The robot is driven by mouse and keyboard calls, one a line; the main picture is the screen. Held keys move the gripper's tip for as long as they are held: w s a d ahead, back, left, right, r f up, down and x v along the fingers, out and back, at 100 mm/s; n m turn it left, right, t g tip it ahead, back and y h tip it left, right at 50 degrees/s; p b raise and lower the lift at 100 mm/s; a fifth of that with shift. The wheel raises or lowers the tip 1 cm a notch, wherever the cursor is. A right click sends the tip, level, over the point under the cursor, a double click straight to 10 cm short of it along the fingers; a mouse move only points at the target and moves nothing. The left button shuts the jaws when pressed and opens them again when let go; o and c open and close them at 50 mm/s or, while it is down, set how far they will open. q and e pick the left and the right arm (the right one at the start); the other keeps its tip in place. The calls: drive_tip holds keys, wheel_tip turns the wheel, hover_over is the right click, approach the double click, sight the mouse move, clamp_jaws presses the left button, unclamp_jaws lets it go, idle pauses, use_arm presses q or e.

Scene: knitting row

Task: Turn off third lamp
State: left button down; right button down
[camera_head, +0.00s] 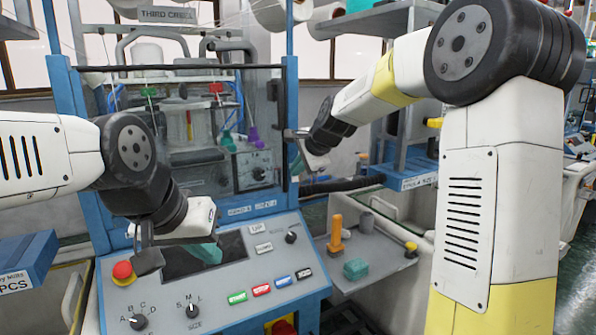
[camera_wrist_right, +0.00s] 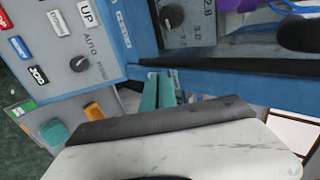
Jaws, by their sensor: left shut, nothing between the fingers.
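Small coloured parts that may be lamps sit behind the clear door of the knitting machine (camera_head: 290,95): a green one (camera_head: 150,91) and a red one (camera_head: 216,88). I cannot tell which is the third lamp or whether any is lit. My left gripper (camera_head: 207,254) is shut and empty, its teal fingertips just over the dark display of the control panel (camera_head: 130,298). My right gripper (camera_head: 300,166) is at the door's right edge beside the blue frame. Its teal fingers (camera_wrist_right: 158,90) lie close together in the right wrist view; what is between them is unclear.
The panel carries a red emergency button (camera_head: 122,270), knobs (camera_head: 192,311) and several coloured push buttons (camera_head: 261,290). A grey side shelf (camera_head: 375,262) holds an orange peg (camera_head: 337,230) and a teal block (camera_head: 356,269). A blue bin (camera_head: 28,262) stands at the left.

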drive_tip(key=shift+r, duration=0.75)
